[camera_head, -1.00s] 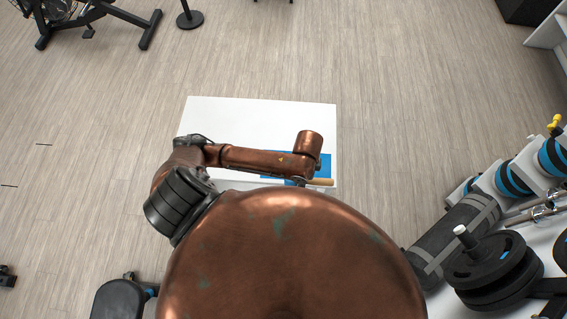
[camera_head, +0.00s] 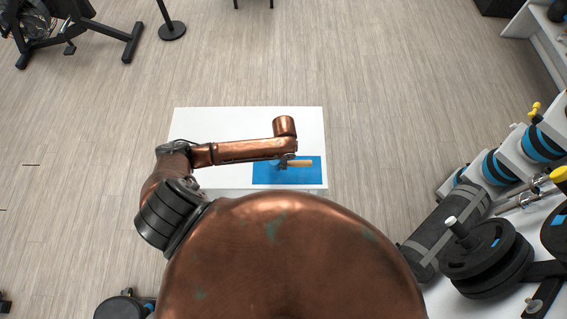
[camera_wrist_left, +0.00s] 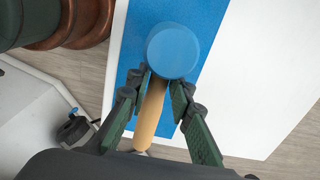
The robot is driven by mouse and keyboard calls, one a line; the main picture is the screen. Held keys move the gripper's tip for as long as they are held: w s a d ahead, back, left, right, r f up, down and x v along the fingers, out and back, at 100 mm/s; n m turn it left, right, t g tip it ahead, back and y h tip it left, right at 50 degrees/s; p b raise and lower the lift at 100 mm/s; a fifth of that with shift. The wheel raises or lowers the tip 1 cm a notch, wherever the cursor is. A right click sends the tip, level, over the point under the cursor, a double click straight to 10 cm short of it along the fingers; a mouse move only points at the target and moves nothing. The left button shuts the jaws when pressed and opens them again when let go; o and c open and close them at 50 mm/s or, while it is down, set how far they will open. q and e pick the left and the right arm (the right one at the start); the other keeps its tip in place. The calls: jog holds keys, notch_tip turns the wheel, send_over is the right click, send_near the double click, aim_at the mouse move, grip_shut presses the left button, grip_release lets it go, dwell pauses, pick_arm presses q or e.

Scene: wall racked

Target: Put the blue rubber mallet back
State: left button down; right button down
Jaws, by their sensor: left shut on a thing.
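The blue rubber mallet shows in the left wrist view with its round blue head (camera_wrist_left: 173,52) toward the camera and its wooden handle (camera_wrist_left: 149,112) between the fingers. My left gripper (camera_wrist_left: 161,84) is shut on the handle just below the head. In the head view the handle (camera_head: 301,163) sticks out to the right of my left gripper (camera_head: 284,161), over the blue mat (camera_head: 290,178). The mallet's head is hidden or too small to make out there. I cannot tell whether the mallet touches the mat. My right gripper is in neither view.
The mat lies at the right front of a white table (camera_head: 240,122), whose top is otherwise clear. A rack with black weight plates (camera_head: 485,262), a dark roll (camera_head: 440,232) and blue-black discs (camera_head: 497,167) stands at the right. The floor beyond the table is open.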

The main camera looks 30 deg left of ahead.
pick_arm(q)
jog(key=f, duration=0.2)
jog(key=p, duration=0.1)
jog(key=shift+w+a+f, duration=0.35)
jog(key=shift+w+f, duration=0.05)
jog(key=shift+f, duration=0.5)
jog(key=c, duration=1.9)
grip_release()
jog(key=shift+f, duration=0.1)
jog(key=shift+o, duration=0.9)
jog(key=shift+f+b, duration=0.2)
jog(key=shift+b, duration=0.2)
jog(key=shift+r+b, duration=0.1)
jog(key=shift+b, duration=0.2)
notch_tip(320, 180, up, 8)
jog(key=shift+w+f, duration=0.1)
